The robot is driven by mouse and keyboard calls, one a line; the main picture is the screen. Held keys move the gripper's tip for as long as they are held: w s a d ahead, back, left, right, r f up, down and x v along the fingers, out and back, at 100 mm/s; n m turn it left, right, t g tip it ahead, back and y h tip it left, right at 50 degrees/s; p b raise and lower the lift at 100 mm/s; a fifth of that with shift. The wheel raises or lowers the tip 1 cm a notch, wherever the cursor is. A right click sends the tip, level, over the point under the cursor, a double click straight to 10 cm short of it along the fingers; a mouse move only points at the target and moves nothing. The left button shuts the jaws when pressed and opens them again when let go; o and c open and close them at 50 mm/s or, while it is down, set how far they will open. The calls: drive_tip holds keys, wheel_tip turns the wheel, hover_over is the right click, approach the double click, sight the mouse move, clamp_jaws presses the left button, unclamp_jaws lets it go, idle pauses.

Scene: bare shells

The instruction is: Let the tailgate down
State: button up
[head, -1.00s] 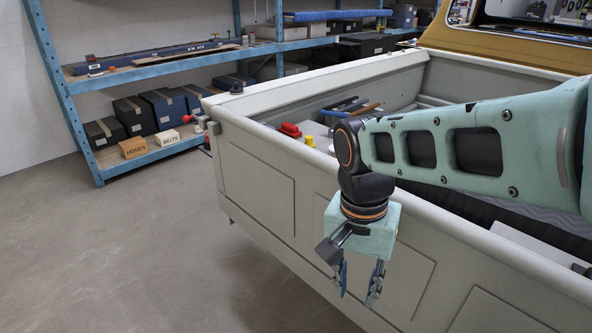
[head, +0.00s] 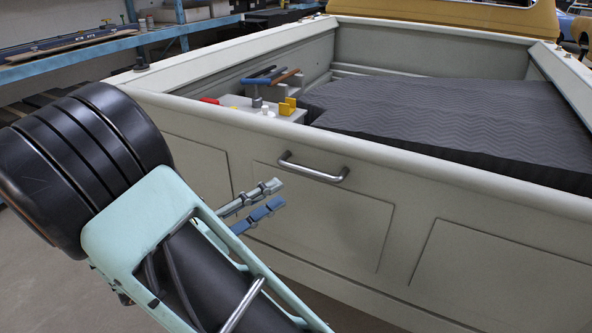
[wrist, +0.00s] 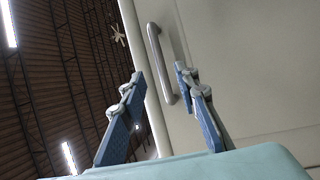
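The tailgate (head: 400,205) is the pale grey panel with recessed rectangles across the back of the truck bed. It is upright. A metal bar handle (head: 313,168) is on its outer face near the top edge. My gripper (head: 278,194) is open and empty, its fingers pointing toward the tailgate, just left of and below the handle in the head view. In the wrist view the handle (wrist: 160,62) lies ahead, roughly in line with the gap between the two spread blue fingers (wrist: 159,71). I see no contact with the handle.
A black ribbed mat (head: 420,115) covers much of the bed. A grey box with hammers and coloured items (head: 265,110) stands inside the bed, at left. Blue shelving (head: 100,52) runs along the wall at left. Some bare floor shows at lower left.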

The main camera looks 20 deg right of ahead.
sight(306, 168)
drive_tip(key=shift+n+t, duration=0.3)
drive_tip(key=shift+t, duration=0.1)
drive_tip(key=x, duration=1)
drive_tip(key=shift+w+p, duration=0.4)
clamp_jaws()
